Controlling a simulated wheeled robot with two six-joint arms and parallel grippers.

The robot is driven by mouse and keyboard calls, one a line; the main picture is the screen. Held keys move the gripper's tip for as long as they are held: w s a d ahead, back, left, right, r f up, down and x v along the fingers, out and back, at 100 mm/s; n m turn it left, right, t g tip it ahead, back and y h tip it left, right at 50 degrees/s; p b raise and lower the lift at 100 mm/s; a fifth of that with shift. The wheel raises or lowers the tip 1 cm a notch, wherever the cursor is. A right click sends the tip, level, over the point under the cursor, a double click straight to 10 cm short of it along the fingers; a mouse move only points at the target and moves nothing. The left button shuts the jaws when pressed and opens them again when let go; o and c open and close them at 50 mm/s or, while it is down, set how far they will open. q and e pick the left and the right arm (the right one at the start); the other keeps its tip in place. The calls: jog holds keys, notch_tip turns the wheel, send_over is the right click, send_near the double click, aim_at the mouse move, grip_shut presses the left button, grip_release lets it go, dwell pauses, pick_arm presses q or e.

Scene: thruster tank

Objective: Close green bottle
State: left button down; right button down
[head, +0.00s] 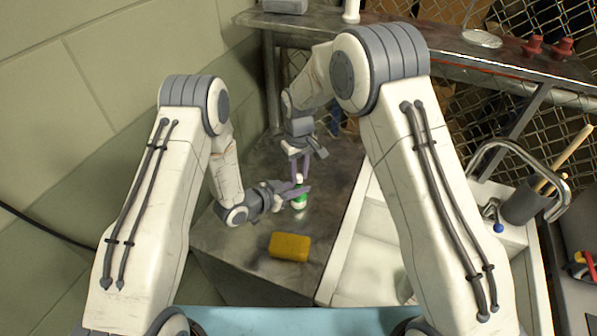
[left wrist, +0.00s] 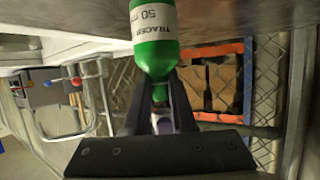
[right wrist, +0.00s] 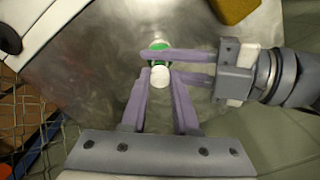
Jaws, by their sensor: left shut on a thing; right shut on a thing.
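The green bottle (head: 299,202) stands on the metal counter, and its white "TRACER 50" label shows in the left wrist view (left wrist: 154,40). My left gripper (head: 300,190) comes in from the left and is shut on the upper part of the bottle. My right gripper (head: 299,172) points down from above and is shut on a white cap, seen between its fingertips in the right wrist view (right wrist: 159,77). The cap is over the bottle's top, close to the left fingers. I cannot tell whether the cap touches the bottle's neck, which the fingers partly hide.
A yellow sponge (head: 290,246) lies on the counter in front of the bottle. A white sink (head: 352,262) with a faucet (head: 520,146) is to the right. A metal shelf (head: 455,55) runs along the back. The counter left of the sponge is clear.

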jog(key=shift+f, duration=0.1)
jog(key=shift+f, duration=0.9)
